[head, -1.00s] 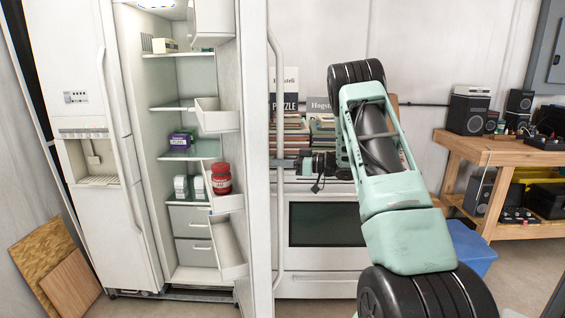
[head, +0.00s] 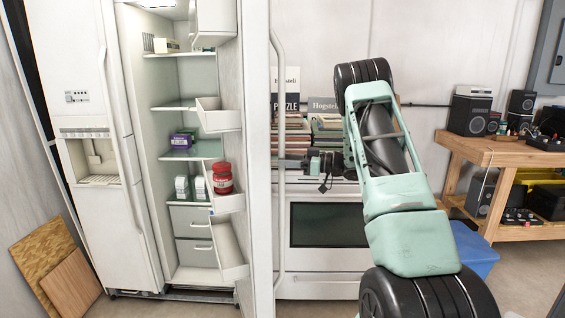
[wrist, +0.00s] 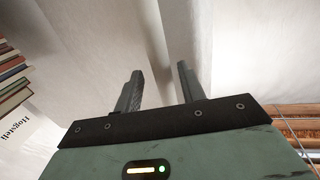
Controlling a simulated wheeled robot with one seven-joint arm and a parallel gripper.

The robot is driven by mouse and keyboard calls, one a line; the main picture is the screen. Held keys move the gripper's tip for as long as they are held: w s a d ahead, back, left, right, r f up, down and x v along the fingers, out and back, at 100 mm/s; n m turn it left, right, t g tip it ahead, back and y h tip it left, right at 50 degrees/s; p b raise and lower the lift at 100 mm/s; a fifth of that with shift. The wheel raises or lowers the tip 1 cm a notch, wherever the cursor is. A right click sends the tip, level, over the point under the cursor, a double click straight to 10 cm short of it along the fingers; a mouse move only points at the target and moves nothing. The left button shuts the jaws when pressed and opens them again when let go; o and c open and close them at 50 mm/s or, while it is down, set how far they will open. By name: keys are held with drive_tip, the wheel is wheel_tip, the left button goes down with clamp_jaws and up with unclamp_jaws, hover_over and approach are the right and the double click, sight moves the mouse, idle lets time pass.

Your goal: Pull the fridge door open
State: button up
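The white fridge's right door (head: 257,120) stands wide open, seen nearly edge-on in the head view, with shelves and drawers showing inside. Its long vertical handle (head: 279,230) is on the door's outer face, to the right. My gripper (head: 288,163) reaches in from the right at mid-height of the handle, its dark fingers overlapping the handle in this view. In the wrist view my gripper (wrist: 159,72) has its two fingers apart, with pale surfaces behind them.
The fridge's left door (head: 100,220) is shut. A white stove (head: 325,225) stands behind the door, with books (head: 325,130) above it. A wooden workbench (head: 490,150) with speakers is at right, and a blue bin (head: 475,248) stands before it. Wooden boards (head: 55,265) lean at left.

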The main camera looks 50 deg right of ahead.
drive_tip(key=b+v, duration=0.3)
drive_tip(key=v, duration=1.2)
